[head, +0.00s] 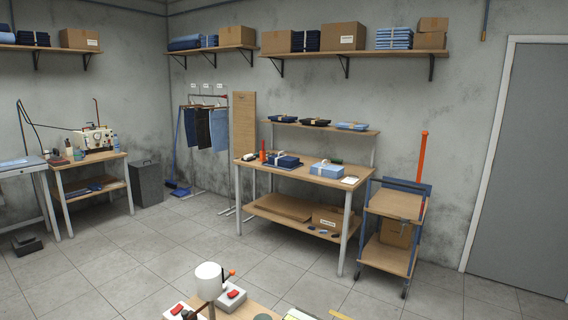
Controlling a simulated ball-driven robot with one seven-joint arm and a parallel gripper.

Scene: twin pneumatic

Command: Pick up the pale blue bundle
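A pale blue bundle (327,170) with a light band around it lies on the top of the wooden workbench (300,171), right of the middle. A dark blue bundle (285,161) with a light band lies to its left on the same top. Another, smaller pale blue bundle (351,126) lies at the right end of the raised shelf (310,127) above the bench, beside darker ones. I cannot make out my gripper in this view, and the bundles stand well away from the camera.
A blue-framed cart (393,205) stands right of the bench. A sewing table (93,160) stands at left. Tiled floor (160,258) is open between.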

